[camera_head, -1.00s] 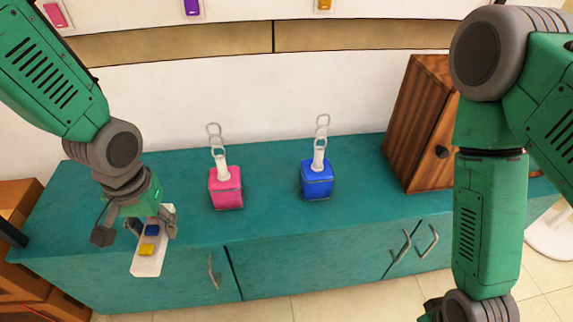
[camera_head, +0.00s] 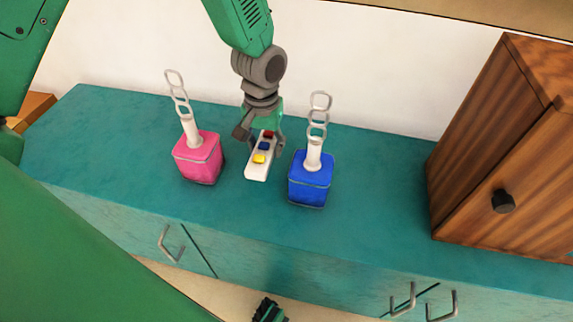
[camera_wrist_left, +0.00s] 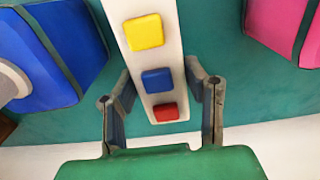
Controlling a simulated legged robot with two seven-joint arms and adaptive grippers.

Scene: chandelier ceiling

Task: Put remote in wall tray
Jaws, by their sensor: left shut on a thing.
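The remote (camera_head: 257,168) is white with yellow, blue and red buttons. My left gripper (camera_head: 259,140) is shut on its sides and holds it, tilted, over the teal counter between the pink and blue boxes. In the left wrist view the remote (camera_wrist_left: 153,65) lies between the two fingers of my left gripper (camera_wrist_left: 160,95). Its far end runs out of the frame. I cannot make out the wall tray in the current views. I do not clearly see my right gripper.
A pink box (camera_head: 198,160) and a blue box (camera_head: 310,180), each with an upright chain-like handle, flank the remote. A wooden cabinet (camera_head: 470,150) stands on the right. The counter (camera_head: 375,200) is clear between the blue box and cabinet. A beige band (camera_head: 480,14) crosses the wall.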

